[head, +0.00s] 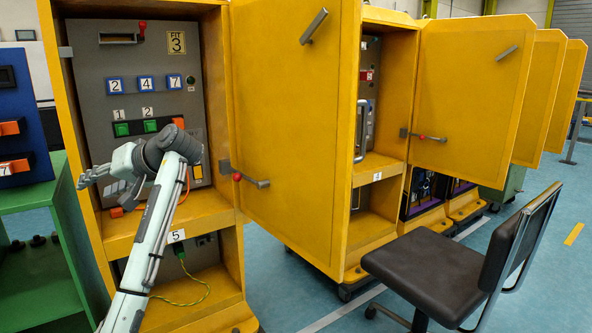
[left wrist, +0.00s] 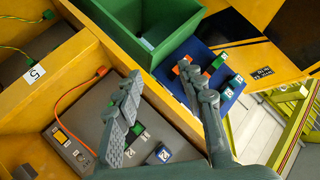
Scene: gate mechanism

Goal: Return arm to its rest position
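My left arm reaches up in front of the open yellow cabinet (head: 215,95) at the left. My left gripper (head: 95,183) points left, near the cabinet's left edge, in front of the grey control panel (head: 95,75). In the left wrist view the gripper (left wrist: 160,75) shows two grey fingers spread apart, with nothing between them. That view is turned, and the grey panel (left wrist: 105,115) with green buttons and number tags shows behind the fingers. My arm hides part of the panel's lower right. My right gripper is not in view.
A green stand (head: 70,225) and a blue panel (head: 22,105) are close on the left. The open yellow door (head: 295,130) stands right of the arm. A black chair (head: 440,275) is at the right front. Blue floor (head: 335,310) is clear between door and chair.

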